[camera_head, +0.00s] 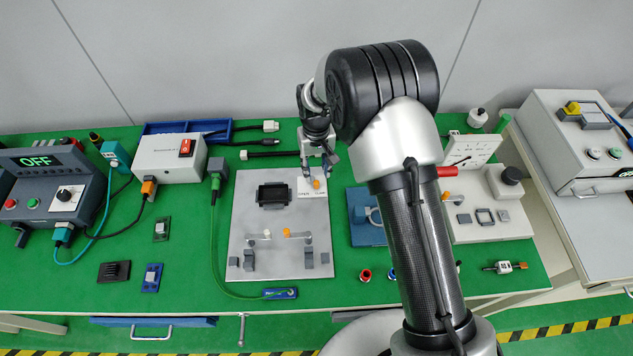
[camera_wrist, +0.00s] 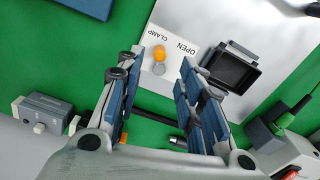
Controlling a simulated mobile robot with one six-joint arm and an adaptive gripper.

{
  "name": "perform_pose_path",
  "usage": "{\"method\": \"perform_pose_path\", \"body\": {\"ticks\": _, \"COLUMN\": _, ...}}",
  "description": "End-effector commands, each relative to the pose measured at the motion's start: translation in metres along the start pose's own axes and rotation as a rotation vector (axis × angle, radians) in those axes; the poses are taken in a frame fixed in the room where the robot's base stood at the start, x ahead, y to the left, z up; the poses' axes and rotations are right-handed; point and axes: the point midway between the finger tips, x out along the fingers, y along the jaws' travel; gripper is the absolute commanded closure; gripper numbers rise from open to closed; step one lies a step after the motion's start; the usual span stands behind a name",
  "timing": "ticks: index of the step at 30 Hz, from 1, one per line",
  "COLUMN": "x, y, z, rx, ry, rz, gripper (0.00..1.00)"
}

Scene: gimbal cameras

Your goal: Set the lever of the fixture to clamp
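The fixture is a light grey plate (camera_head: 275,215) on the green bench, with a black block (camera_head: 273,195) on it. Its lever has an orange knob (camera_head: 316,184) near a white label reading OPEN and CLAMP. In the wrist view the orange knob (camera_wrist: 159,53) shows with a small grey piece below it, beside the label (camera_wrist: 175,42). I cannot tell which word the lever is set to. My gripper (camera_head: 317,168) is over the plate's upper right, close to the lever. In the wrist view my gripper (camera_wrist: 159,65) is open, its fingers on either side of the lever, with no visible contact.
A blue block (camera_head: 366,215) stands right of the plate, partly behind my arm. A white box with a red switch (camera_head: 186,147) and a green cable (camera_head: 214,235) lie to the left. A blue tray (camera_head: 188,130) is behind.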

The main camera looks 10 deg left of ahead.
Motion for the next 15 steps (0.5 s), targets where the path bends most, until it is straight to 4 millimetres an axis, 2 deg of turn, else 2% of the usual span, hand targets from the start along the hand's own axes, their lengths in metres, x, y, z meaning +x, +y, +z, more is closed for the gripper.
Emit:
{"method": "perform_pose_path", "body": {"ticks": 1, "x": 0.015, "y": 0.0, "z": 0.001, "rx": 0.0, "ry": -0.002, "rz": 0.0, "gripper": 0.65}}
{"method": "perform_pose_path", "body": {"ticks": 6, "x": 0.045, "y": 0.0, "z": 0.0, "rx": 0.0, "ry": -0.001, "rz": 0.0, "gripper": 0.65}}
{"method": "perform_pose_path", "body": {"ticks": 10, "x": 0.06, "y": 0.0, "z": 0.0, "rx": 0.0, "ry": 0.0, "rz": 0.0, "gripper": 0.65}}
{"method": "perform_pose_path", "body": {"ticks": 15, "x": 0.068, "y": 0.0, "z": 0.0, "rx": 0.0, "ry": 0.001, "rz": 0.0, "gripper": 0.65}}
